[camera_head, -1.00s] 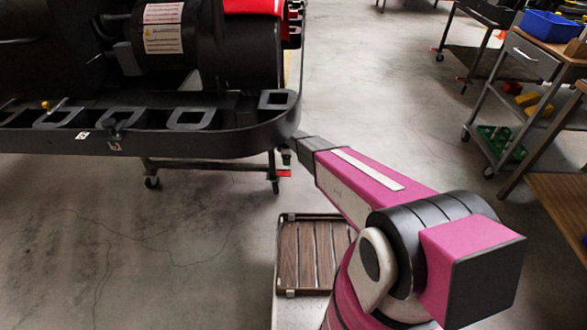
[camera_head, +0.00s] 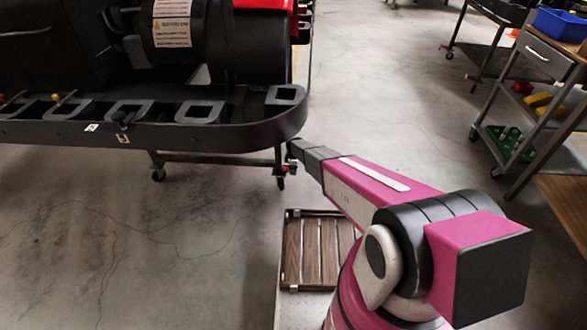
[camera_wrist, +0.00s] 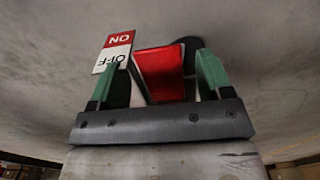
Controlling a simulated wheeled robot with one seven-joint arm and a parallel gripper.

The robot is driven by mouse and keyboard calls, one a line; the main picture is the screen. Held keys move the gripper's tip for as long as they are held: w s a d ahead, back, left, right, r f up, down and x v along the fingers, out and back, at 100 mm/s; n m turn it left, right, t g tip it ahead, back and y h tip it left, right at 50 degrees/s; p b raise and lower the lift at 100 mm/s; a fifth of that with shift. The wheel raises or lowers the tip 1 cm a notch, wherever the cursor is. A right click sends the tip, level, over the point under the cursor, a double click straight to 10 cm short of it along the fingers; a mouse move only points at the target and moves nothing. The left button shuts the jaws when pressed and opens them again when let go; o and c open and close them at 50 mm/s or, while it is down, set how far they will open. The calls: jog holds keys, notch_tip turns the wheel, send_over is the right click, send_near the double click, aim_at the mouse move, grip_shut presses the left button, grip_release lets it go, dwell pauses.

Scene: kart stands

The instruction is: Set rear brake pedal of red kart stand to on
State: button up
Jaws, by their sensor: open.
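In the wrist view a red pedal (camera_wrist: 160,74) with dark edges lies between the two green fingers of my gripper (camera_wrist: 163,66). The fingers are apart, one on each side of it; I cannot tell whether they touch it. A red and white label (camera_wrist: 114,51) beside the left finger reads ON and OFF upside down. In the head view the black kart body (camera_head: 215,137) stands at upper left, with a red part (camera_head: 264,4) at its top. My arm reaches to its lower right edge, where my gripper is mostly hidden.
The stand's casters (camera_head: 158,175) show under the kart. A metal cart (camera_head: 540,60) with a blue bin (camera_head: 560,24) and a wooden bench (camera_head: 560,200) are at the right. Bare concrete floor (camera_head: 400,60) lies between kart and cart.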

jog(key=shift+c, duration=0.3)
jog(key=c, duration=1.2)
jog(key=shift+d+f+y, duration=0.15)
jog(key=shift+f+y, duration=0.3)
jog(key=shift+y, duration=0.25)
jog(key=shift+d+f+y, duration=0.15)
jog(key=shift+f+y, duration=0.25)
jog(key=shift+y, duration=0.3)
jog(key=shift+a+f+y, duration=0.1)
jog(key=shift+f+y, duration=0.7)
jog(key=shift+y, duration=0.7)
jog(key=o, duration=1.3)
jog(key=shift+c, duration=0.2)
jog(key=v, duration=1)
jog(key=shift+r, duration=0.35)
jog(key=shift+s, duration=0.1)
